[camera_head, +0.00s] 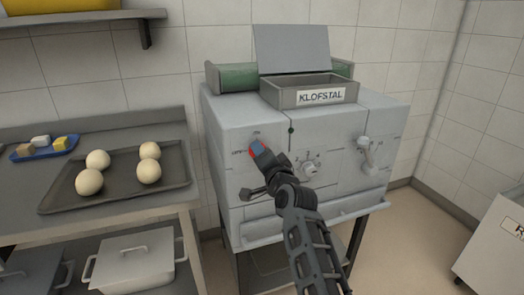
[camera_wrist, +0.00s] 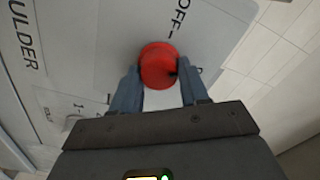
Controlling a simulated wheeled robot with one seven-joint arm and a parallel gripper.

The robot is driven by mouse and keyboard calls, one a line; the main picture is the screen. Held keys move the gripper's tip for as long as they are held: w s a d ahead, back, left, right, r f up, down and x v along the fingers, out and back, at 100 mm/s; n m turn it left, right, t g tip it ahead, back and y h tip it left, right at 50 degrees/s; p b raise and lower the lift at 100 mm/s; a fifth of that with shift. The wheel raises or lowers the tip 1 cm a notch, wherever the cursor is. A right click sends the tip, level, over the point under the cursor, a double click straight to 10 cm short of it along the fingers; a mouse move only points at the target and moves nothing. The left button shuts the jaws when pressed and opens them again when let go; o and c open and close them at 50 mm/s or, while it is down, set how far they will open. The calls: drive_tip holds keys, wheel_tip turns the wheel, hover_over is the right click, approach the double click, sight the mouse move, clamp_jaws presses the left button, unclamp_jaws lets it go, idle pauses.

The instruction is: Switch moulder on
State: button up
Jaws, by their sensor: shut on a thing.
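The moulder (camera_head: 232,185) is a pale grey machine labelled KLOFSTAL, standing against the tiled wall. Its red rotary switch (camera_wrist: 158,66) sits on the front panel, with an OFF label beside it in the wrist view. In the head view the switch (camera_head: 255,147) is mostly hidden by my gripper (camera_head: 259,150), and small labels show to its left and above it. My gripper (camera_wrist: 158,90) is shut on the red switch, with one blue-grey finger on each side. I cannot tell clearly which mark the switch points to.
A numbered dial (camera_head: 309,169) and a pale lever (camera_head: 369,155) are on the panel to the right. A dark tray (camera_head: 120,195) with several dough balls lies on the left bench. A white box (camera_head: 495,245) stands at the right.

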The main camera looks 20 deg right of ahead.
drive_tip(key=m+p, duration=0.2)
drive_tip(key=m, duration=0.4)
drive_tip(key=shift+f+p, duration=0.1)
drive_tip(key=shift+p, duration=0.25)
idle(0.4)
drive_tip(key=o, duration=1)
drive_tip(key=shift+o, duration=0.2)
drive_tip(key=shift+s, duration=0.1)
drive_tip(key=s+p, duration=0.2)
drive_tip(key=s, duration=0.5)
drive_tip(key=shift+s, duration=0.3)
drive_tip(key=shift+d+f, duration=0.1)
